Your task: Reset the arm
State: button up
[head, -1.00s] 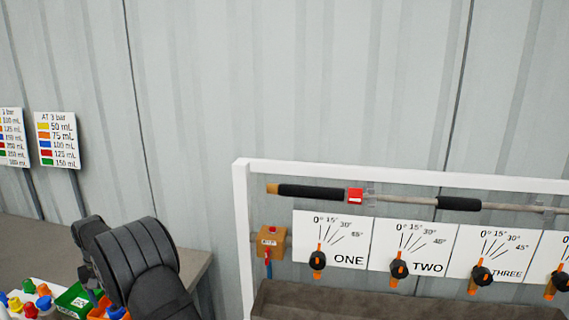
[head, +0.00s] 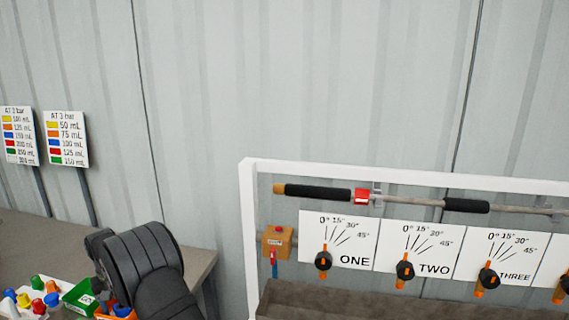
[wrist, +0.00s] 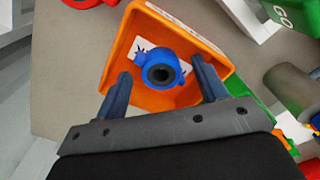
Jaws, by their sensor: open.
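My gripper (wrist: 160,92) is open in the wrist view. Its two dark blue fingers stand apart on either side of a blue part (wrist: 162,68) with a dark round opening, and they look clear of it. The blue part is in an orange bin (wrist: 210,40), over a white label. In the head view my black arm reaches down at the lower left and the gripper is hidden. The orange bin shows only in part there (head: 118,312).
A green bin (head: 80,298) and several coloured parts (head: 35,295) lie beside the orange bin on a grey table (head: 195,262). A white frame (head: 247,230) with black knobs (head: 324,260) and dial plates stands to the right. Two colour charts (head: 67,138) stand behind the table.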

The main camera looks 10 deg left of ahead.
jog(key=r, duration=0.5)
jog(key=shift+w+d, duration=0.25)
jog(key=shift+d, duration=0.15)
jog(key=w+d+r, duration=0.4)
jog(key=d+r, duration=0.3)
jog(key=d, duration=0.3)
jog(key=s+d+m, duration=0.1)
jog(key=s, duration=1.7)
jog(key=s+a+f, duration=0.8)
jog(key=f, duration=0.1)
jog(key=shift+s, duration=0.35)
jog(key=shift+f, duration=0.45)
